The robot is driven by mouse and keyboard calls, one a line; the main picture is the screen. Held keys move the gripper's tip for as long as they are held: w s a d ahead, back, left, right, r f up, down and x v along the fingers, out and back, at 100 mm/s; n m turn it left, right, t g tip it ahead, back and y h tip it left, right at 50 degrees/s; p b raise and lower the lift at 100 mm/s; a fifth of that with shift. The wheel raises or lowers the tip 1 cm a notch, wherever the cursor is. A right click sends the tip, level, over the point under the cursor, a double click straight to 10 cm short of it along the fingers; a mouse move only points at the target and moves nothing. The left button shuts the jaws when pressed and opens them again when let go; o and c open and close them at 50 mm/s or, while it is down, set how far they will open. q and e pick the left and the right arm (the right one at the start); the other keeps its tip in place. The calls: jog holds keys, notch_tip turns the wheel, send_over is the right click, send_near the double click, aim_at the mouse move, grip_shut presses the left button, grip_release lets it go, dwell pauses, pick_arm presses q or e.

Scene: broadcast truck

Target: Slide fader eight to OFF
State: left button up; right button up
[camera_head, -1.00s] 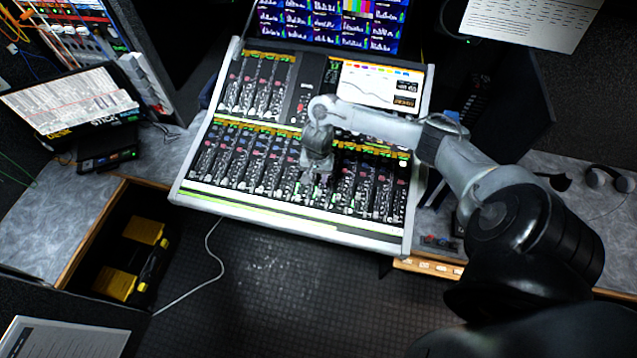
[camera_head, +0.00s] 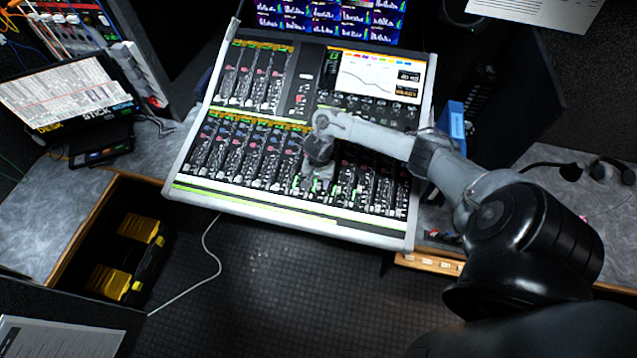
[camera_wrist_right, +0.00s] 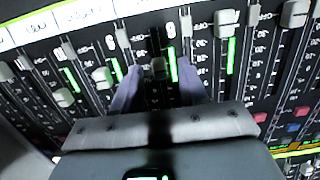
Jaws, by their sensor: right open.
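The mixing console (camera_head: 178,180) stands in the middle of the head view, with an upper and a lower bank of faders. My right gripper (camera_head: 317,186) reaches down over the middle of the lower bank. In the right wrist view, my right gripper (camera_wrist_right: 160,66) is open, with one finger on each side of a dark fader cap (camera_wrist_right: 158,68). A mark that looks like an 8 is printed beside that slot. I cannot tell whether the fingers touch the cap. Its OFF mark is not readable. My left gripper is not in view.
Neighbouring fader caps, such as a white cap (camera_wrist_right: 103,77) and another cap (camera_wrist_right: 186,24), sit close to both fingers. A screen (camera_head: 368,77) is at the console's upper right.

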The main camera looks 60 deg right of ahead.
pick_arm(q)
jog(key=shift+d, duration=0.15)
pick_arm(e)
jog(key=shift+c, duration=0.4)
grip_shut()
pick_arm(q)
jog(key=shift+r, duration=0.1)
